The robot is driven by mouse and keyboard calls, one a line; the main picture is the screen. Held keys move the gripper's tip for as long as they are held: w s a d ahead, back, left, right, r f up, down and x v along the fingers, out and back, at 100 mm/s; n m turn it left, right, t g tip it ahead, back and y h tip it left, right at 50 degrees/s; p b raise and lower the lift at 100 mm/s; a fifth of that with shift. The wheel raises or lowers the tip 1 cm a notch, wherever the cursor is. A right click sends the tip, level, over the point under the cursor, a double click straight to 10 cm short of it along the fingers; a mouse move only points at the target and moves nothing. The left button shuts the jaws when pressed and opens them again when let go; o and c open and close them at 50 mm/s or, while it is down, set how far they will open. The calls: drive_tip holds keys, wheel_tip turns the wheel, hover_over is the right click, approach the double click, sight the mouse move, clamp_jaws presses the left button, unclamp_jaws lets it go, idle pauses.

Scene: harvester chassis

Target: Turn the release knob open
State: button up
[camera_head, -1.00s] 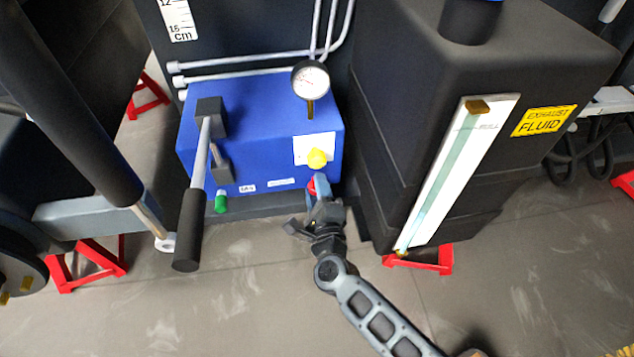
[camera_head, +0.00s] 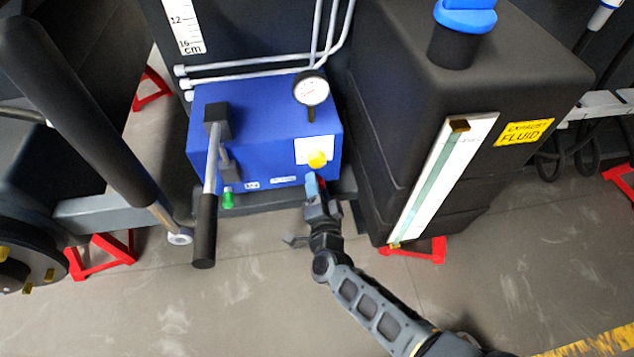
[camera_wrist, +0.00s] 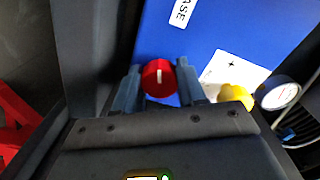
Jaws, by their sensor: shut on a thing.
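The release knob (camera_wrist: 159,78) is red and round with a white line on its face, in the middle of the wrist view. The line runs nearly upright in that view. My gripper (camera_wrist: 159,88) has one finger on each side of the red knob and is shut on it. In the head view my gripper (camera_head: 312,186) is at the lower right front of the blue pump unit (camera_head: 225,128) and hides most of the knob. A white label with the letters "ASE" showing (camera_wrist: 182,12) is on the blue face above the knob.
A yellow knob (camera_head: 317,159) sits just above my gripper, with a gauge (camera_head: 311,90) higher up. A green knob (camera_head: 228,199) and a pump lever (camera_head: 204,225) are to the left. A black fluid tank (camera_head: 400,130) stands close on the right.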

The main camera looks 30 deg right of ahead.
drive_tip(key=n+p, duration=0.1)
drive_tip(key=n, duration=0.2)
drive_tip(key=shift+a+n, duration=0.1)
drive_tip(key=shift+n, duration=0.2)
drive_tip(key=n+p, duration=0.1)
drive_tip(key=n, duration=0.2)
drive_tip(key=shift+n, duration=0.3)
drive_tip(key=n+p, duration=0.1)
drive_tip(key=n, duration=0.5)
drive_tip(key=shift+f, duration=0.2)
drive_tip(key=shift+s+n, duration=0.1)
drive_tip(key=shift+n, duration=0.2)
drive_tip(key=o, duration=1)
drive_tip(key=shift+o, duration=0.2)
drive_tip(key=shift+r, duration=0.1)
drive_tip(key=p+v, duration=0.2)
drive_tip(key=v, duration=0.5)
drive_tip(key=shift+s, duration=0.3)
